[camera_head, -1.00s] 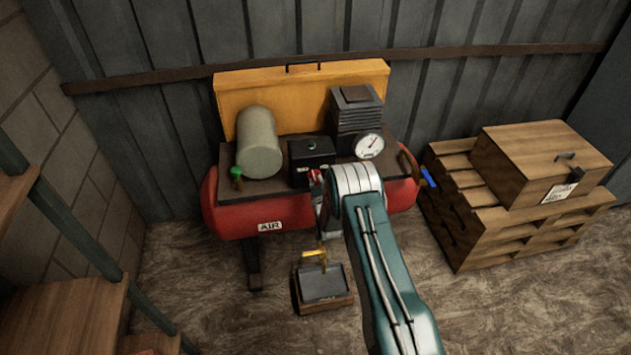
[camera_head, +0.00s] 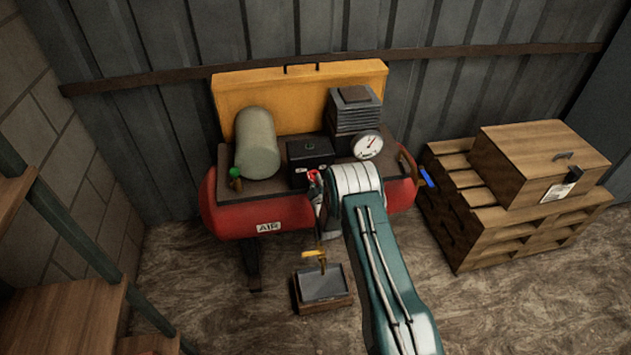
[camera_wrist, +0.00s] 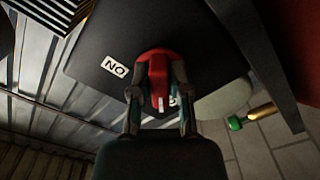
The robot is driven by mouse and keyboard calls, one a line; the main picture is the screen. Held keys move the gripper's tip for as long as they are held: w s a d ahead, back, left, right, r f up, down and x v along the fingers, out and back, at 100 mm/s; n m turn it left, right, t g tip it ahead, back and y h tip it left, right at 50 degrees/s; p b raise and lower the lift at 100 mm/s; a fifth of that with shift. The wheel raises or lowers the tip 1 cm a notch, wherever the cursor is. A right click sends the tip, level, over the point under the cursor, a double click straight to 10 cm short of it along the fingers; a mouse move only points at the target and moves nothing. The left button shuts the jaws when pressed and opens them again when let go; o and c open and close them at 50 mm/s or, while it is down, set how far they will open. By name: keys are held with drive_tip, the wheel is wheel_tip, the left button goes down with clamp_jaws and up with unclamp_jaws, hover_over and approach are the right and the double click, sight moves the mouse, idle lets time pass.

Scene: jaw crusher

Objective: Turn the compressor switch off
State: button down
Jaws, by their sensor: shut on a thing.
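The compressor (camera_head: 300,212) has a red tank and stands against the metal wall. Its black switch box (camera_head: 310,158) sits on top, between the beige cylinder and the gauge. In the wrist view the red switch knob (camera_wrist: 158,68) is on the black box face, with a white "ON" label (camera_wrist: 114,67) beside it. Another label is mostly hidden behind my fingers. My gripper (camera_wrist: 158,95) has a finger on each side of the knob's red handle and is shut on it. In the head view my arm hides most of the gripper, with some red showing beside it.
A pressure gauge (camera_head: 367,145) and a finned block (camera_head: 354,108) stand right of the switch box. A green-knobbed valve (camera_head: 235,174) is at left. A small tray (camera_head: 348,302) lies on the floor below. Wooden pallets with a crate (camera_head: 537,165) stand at right.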

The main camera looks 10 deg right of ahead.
drive_tip(key=shift+a+f, duration=0.15)
drive_tip(key=c, duration=0.6)
unclamp_jaws()
drive_tip(key=s, duration=1.2)
drive_tip(key=shift+w, duration=0.1)
